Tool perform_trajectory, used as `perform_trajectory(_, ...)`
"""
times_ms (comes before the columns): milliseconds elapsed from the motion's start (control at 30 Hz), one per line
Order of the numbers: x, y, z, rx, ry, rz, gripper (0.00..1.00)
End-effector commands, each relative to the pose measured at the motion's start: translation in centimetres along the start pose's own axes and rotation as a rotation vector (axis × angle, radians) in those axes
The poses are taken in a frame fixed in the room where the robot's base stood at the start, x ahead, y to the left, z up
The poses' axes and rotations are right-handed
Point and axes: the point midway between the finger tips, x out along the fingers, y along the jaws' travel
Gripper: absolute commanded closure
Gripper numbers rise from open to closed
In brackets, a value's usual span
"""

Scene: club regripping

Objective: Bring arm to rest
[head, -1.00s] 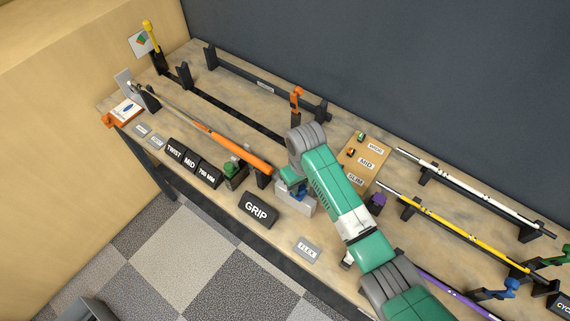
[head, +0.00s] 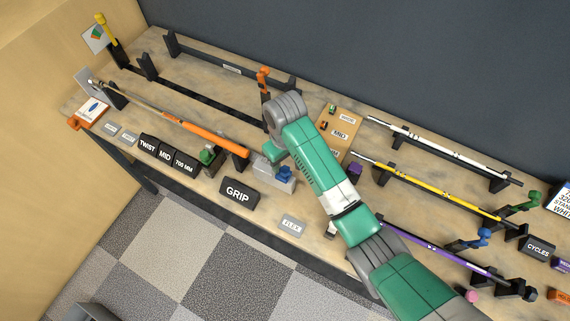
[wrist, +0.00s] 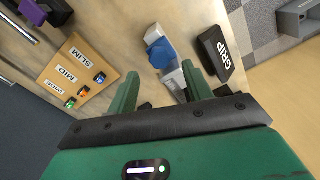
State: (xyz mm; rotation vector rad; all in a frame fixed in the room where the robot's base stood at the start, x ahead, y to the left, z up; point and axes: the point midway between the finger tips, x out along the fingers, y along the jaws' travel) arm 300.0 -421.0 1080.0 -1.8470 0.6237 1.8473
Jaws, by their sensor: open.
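The fingertips are hard to make out in the head view.
A black GRIP block (head: 238,190) sits in front of the vise. A wooden size board (head: 340,122) stands behind my arm. White (head: 440,148), yellow (head: 430,192) and purple (head: 440,250) shafts lie on stands at right. A dark wall borders the back.

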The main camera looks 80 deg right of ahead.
Motion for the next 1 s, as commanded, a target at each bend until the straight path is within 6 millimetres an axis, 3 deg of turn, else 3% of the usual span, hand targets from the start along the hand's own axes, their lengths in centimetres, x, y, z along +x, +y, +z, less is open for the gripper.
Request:
perform_trajectory(100,-2.1,0.0,-0.1,-0.001,0.003,0.001,0.50)
perform_trajectory(233,-3.1,0.0,0.0,0.000,0.001,0.000,0.50)
perform_trajectory(867,-3.3,-0.1,0.0,-0.001,0.001,0.000,0.50)
perform_trajectory(967,-4.8,-1.6,-1.4,-0.030,0.059,0.009,0.50)
perform_trajectory(1000,-6.3,-3.1,-2.7,-0.054,0.116,0.015,0.50)
